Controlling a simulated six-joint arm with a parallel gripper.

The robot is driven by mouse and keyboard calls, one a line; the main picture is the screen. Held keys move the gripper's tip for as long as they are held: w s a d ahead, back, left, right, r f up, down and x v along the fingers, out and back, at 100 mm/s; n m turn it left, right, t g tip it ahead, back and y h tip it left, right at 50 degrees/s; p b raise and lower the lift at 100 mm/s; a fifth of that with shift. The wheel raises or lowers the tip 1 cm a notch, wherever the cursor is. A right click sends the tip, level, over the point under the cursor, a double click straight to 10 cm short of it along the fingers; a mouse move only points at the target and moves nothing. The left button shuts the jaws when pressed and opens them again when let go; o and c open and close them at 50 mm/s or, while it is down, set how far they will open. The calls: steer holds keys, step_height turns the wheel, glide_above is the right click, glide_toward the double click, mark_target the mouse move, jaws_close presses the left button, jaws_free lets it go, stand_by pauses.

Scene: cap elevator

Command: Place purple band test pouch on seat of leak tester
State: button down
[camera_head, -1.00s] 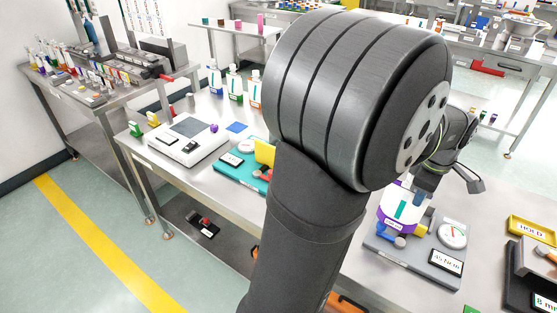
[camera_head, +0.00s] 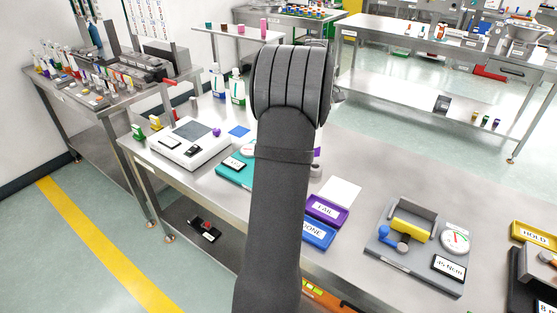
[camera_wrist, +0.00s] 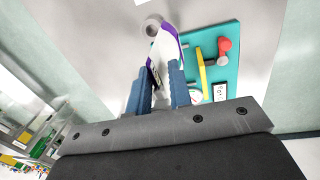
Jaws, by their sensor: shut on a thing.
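My gripper (camera_wrist: 155,92), with two blue fingers, is shut on the white pouch with a purple band (camera_wrist: 166,45). The pouch is tilted in the wrist view, its lower part hidden between the fingers. In the head view my arm hides the gripper and nearly all of the pouch. A teal fixture, apparently the leak tester (camera_wrist: 229,75), is right of the pouch in the wrist view. It has a yellow plate, a red ball and a label. Its left part also shows in the head view (camera_head: 229,176). I cannot tell whether the pouch touches it.
A grey cylinder (camera_wrist: 152,26) stands near the teal base. The purple FAIL tray (camera_head: 326,210), blue DONE tray (camera_head: 318,236) and a white sheet (camera_head: 341,192) lie right of my arm. A grey gauge fixture (camera_head: 386,244) is farther right. A white instrument (camera_head: 188,143) is left.

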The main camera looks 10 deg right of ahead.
steer(key=w+a+f, duration=0.8)
steer(key=f, duration=0.3)
steer(key=shift+a, duration=0.2)
steer(key=shift+w, duration=0.1)
steer(key=c, duration=1.3)
jaws_free()
steer(key=shift+f, duration=0.1)
step_height(320, 180, up, 12)
steer(key=s+a, duration=0.1)
steer(key=shift+a, duration=0.1)
